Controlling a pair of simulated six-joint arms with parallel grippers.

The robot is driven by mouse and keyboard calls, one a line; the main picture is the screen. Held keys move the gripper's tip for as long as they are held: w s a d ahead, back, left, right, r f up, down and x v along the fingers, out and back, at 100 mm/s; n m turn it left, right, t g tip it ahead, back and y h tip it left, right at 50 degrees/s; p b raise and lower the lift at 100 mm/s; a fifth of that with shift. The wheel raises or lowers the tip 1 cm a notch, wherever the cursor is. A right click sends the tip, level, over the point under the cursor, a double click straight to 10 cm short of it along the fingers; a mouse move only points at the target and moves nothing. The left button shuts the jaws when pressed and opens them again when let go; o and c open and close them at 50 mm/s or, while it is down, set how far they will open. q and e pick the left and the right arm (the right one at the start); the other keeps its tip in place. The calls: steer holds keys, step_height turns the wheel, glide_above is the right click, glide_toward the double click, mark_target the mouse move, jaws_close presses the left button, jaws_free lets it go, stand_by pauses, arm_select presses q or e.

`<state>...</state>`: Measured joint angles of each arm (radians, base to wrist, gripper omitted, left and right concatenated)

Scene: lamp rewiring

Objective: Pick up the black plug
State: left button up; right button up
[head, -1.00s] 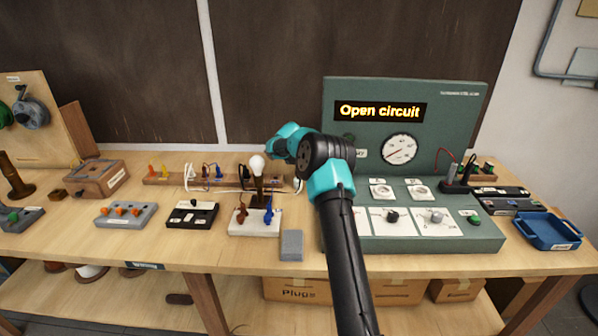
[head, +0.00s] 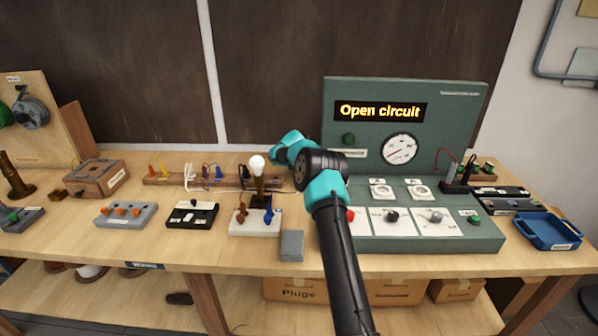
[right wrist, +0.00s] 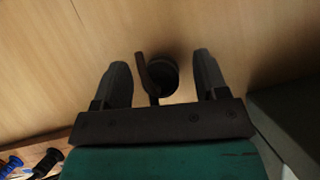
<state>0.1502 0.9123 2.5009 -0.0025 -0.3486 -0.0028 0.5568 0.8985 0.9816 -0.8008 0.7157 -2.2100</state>
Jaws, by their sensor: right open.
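In the right wrist view, a dark, round-topped object (right wrist: 164,76), which looks like the black plug, is on the wooden surface. A dark curved piece runs beside it. My right gripper (right wrist: 161,66) is open, with one finger on each side of this object and a gap on both sides. The wrist view does not show clearly how high the fingers are above the table. In the head view, my right arm hides the fingers and this object. My left gripper is not in view.
A green meter panel (head: 455,130) reading "Open circuit" stands to the right. A grey block (head: 291,246) lies in front. A plug rack (head: 155,181) is further left.

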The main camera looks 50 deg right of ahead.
steer(key=c, duration=1)
steer(key=shift+r, duration=0.1)
step_height(320, 180, up, 10)
steer(key=shift+f, duration=0.1)
stand_by(0.6)
